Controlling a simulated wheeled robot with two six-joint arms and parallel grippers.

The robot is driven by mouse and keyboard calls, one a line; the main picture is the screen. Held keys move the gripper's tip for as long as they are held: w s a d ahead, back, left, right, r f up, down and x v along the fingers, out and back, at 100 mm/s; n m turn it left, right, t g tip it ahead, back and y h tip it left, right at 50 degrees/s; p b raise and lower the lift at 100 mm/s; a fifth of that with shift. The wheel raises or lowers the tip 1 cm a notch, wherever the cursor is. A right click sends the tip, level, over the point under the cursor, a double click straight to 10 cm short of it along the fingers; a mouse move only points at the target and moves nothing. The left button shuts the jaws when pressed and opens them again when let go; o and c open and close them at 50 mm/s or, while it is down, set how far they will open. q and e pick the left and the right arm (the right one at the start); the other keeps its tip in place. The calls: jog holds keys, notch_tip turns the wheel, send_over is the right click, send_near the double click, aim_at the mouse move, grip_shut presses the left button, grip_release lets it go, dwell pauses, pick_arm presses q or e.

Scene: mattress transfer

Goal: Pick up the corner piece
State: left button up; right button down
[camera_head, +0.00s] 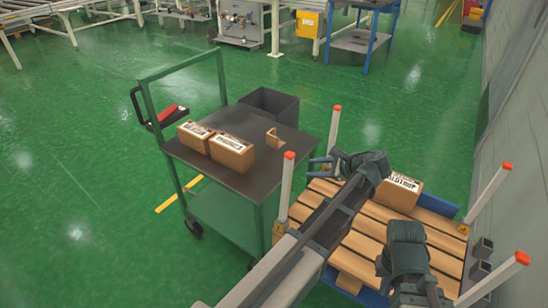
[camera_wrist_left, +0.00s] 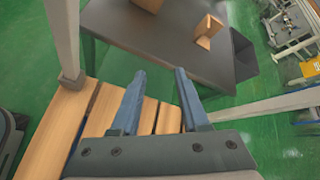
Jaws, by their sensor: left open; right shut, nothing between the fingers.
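The corner piece (camera_head: 275,138) is a small brown L-shaped piece on the dark top of the green cart (camera_head: 262,178), near its right edge. It also shows at the top of the left wrist view (camera_wrist_left: 207,30). My left gripper (camera_head: 317,168) is open and empty, above the pallet side and to the right of the cart. In the left wrist view its two blue-grey fingers (camera_wrist_left: 158,75) point toward the cart top, apart from the piece. My right gripper (camera_head: 412,278) is shut and empty at the bottom right; its fingertips are not clear.
Two labelled cartons (camera_head: 231,152) sit left of the corner piece. A dark grey bin (camera_head: 270,103) stands behind the cart. A wooden pallet (camera_head: 350,243) with orange-capped white posts (camera_head: 333,130) bears another carton (camera_head: 398,192). Green floor lies open at left.

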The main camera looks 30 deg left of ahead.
aim_at(275, 137)
pick_arm(q)
jog(key=w+a+f+m+y+b, duration=0.55)
jog(key=w+a+b, duration=0.35)
jog(key=b, duration=0.4)
jog(key=shift+m+y, duration=0.45)
jog(key=shift+y, duration=0.1)
jog(key=w+a, duration=0.1)
jog(key=a, duration=0.3)
jog(key=w+a, duration=0.1)
jog(key=a, duration=0.4)
jog(key=w+a+r+b, duration=0.1)
jog(key=a, duration=0.3)
jog(key=shift+w+a, duration=0.25)
jog(key=shift+w, duration=0.15)
grip_shut()
